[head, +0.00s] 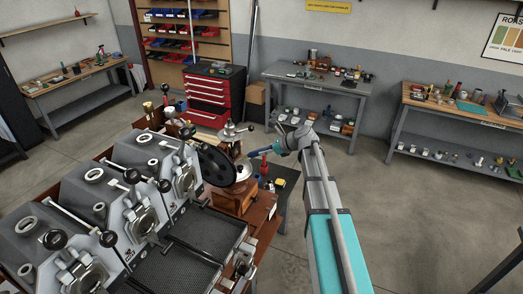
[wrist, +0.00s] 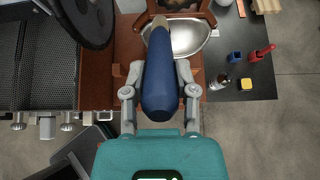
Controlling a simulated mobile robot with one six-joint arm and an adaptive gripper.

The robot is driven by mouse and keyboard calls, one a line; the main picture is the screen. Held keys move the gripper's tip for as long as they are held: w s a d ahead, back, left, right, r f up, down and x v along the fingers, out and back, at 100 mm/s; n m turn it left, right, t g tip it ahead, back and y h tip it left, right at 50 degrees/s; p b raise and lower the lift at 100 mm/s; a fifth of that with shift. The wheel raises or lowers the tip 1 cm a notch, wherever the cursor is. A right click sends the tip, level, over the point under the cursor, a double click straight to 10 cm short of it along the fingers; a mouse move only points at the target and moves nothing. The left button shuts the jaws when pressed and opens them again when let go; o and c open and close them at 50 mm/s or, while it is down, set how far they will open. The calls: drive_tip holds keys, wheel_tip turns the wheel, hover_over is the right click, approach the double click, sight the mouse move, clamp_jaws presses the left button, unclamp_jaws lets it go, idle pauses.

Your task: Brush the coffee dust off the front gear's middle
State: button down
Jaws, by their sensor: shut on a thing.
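My gripper (wrist: 157,85) is shut on a brush (wrist: 162,85) with a thick blue handle. The brush's pale far end points away from my wrist, over a silver bowl (wrist: 185,40). In the head view my gripper (head: 274,149) holds the blue brush (head: 258,153) to the right of a large dark round wheel (head: 216,166), which looks like the front gear. The wheel also shows at the upper left of the wrist view (wrist: 84,15). The brush is apart from it. I cannot make out dust on its middle, and the bristles are unclear.
The roaster (head: 135,205) with several levers fills the left. A wooden box-like grinder (head: 236,203) stands below the brush. A dark side table (wrist: 245,88) holds small bottles and a yellow block (wrist: 246,84). Open floor lies to the right.

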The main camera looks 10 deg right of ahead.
drive_tip(key=shift+s+d, duration=0.55)
drive_tip(key=shift+d, duration=0.2)
drive_tip(key=shift+s+d, duration=0.9)
drive_tip(key=shift+d, duration=0.3)
drive_tip(key=shift+w+a, duration=0.15)
drive_tip(key=shift+w, duration=0.05)
drive_tip(key=shift+w+a+f+b, duration=0.1)
drive_tip(key=shift+w+a, duration=0.6)
drive_tip(key=shift+a, duration=0.25)
drive_tip(key=shift+w+a+f+b, duration=0.1)
drive_tip(key=shift+w+a, duration=0.55)
drive_tip(key=shift+a, duration=0.3)
drive_tip(key=shift+w+a+f+b, duration=0.1)
drive_tip(key=shift+w+a, duration=0.6)
drive_tip(key=shift+a, duration=0.25)
drive_tip(key=shift+w+a, duration=0.45)
drive_tip(key=shift+a, duration=0.15)
